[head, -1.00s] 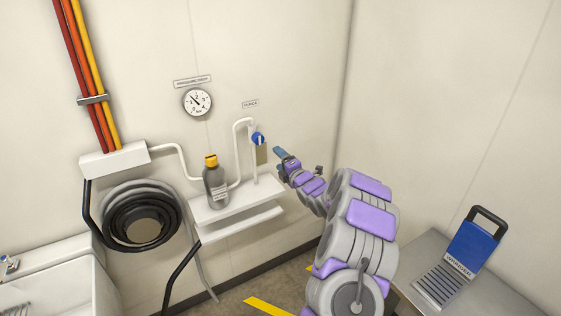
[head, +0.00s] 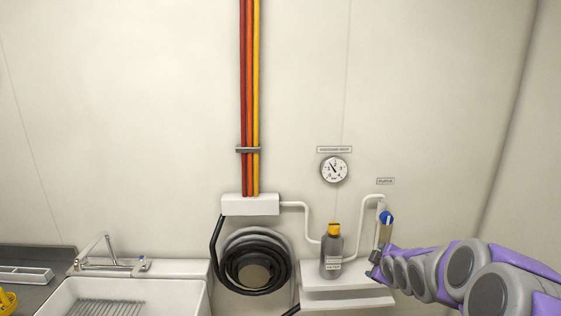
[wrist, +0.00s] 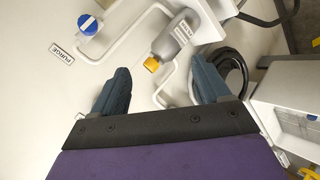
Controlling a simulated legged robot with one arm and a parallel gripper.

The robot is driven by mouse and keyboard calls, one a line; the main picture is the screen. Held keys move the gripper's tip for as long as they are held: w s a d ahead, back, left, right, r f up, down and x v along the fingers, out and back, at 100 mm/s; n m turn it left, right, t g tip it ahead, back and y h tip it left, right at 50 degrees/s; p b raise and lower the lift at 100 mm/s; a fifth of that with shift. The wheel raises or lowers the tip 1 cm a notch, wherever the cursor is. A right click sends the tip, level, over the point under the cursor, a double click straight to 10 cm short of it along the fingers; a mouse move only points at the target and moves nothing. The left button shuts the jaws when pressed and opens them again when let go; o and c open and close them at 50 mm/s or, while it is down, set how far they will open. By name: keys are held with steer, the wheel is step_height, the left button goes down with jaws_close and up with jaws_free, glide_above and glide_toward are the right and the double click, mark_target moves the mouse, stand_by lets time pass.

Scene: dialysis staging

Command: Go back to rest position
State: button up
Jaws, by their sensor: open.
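My gripper (wrist: 160,92) is open in the wrist view, its two dark blue fingers apart with nothing between them. In the head view my gripper (head: 376,266) is at the right, in front of the wall by the shelf and just below the blue purge valve knob (head: 387,218). The knob also shows at the upper left of the wrist view (wrist: 88,25). A grey bottle with an orange cap (head: 331,252) stands upright on the white shelf (head: 345,279), left of my gripper. The bottle (wrist: 175,40) appears beyond the fingers in the wrist view.
A pressure gauge (head: 333,169) and a purge label (head: 385,181) are on the wall. A coiled black hose (head: 252,262) hangs below a white box (head: 250,205). A sink (head: 130,297) with a tap stands at lower left.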

steer(key=s+a+m+g, duration=0.4)
steer(key=s, duration=1.2)
steer(key=s+a+m+g, duration=0.3)
steer(key=s+a+g, duration=0.1)
steer(key=s, duration=1.1)
steer(key=s+a+m+g, duration=0.4)
steer(key=s+a, duration=0.1)
steer(key=s, duration=1.1)
steer(key=shift+s+a+m+y, duration=0.3)
steer(key=shift+s, duration=0.05)
